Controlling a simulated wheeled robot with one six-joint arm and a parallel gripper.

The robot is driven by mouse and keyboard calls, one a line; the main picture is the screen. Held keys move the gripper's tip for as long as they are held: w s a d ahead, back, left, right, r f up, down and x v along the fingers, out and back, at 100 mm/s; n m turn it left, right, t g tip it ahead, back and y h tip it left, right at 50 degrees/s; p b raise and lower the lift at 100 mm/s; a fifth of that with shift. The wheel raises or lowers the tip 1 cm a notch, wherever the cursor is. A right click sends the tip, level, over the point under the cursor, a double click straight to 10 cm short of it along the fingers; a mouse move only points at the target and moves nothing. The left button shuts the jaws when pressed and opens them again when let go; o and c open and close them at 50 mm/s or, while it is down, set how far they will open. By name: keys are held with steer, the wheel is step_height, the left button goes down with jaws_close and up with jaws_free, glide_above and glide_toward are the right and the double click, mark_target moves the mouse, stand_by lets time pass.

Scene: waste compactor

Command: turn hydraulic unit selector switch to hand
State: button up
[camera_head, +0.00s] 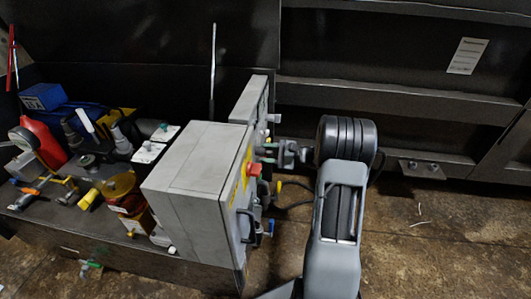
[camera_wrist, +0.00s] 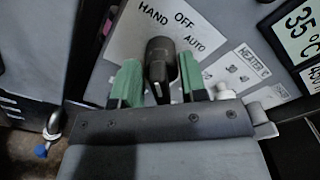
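The selector switch is a black knob (camera_wrist: 160,62) on a white label plate marked HAND, OFF and AUTO (camera_wrist: 125,35) in the wrist view. Its grip runs roughly up and down in the picture, with its top end below HAND; its exact setting is hard to read. My gripper (camera_wrist: 160,78) has its green-padded fingers on either side of the knob, with narrow gaps showing, so it looks open around it. In the head view my gripper (camera_head: 272,153) reaches the right-hand face of the grey control box (camera_head: 185,165); the knob is hidden there.
The panel also bears a temperature display (camera_wrist: 300,30) and a heater label (camera_wrist: 240,70). A red button (camera_head: 253,169) on yellow sits near my gripper. Cluttered tools and a yellow roll (camera_head: 118,186) lie left of the box.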

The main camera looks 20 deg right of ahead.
steer(key=p+v, duration=0.2)
steer(key=v, duration=1.1)
steer(key=shift+s, duration=0.1)
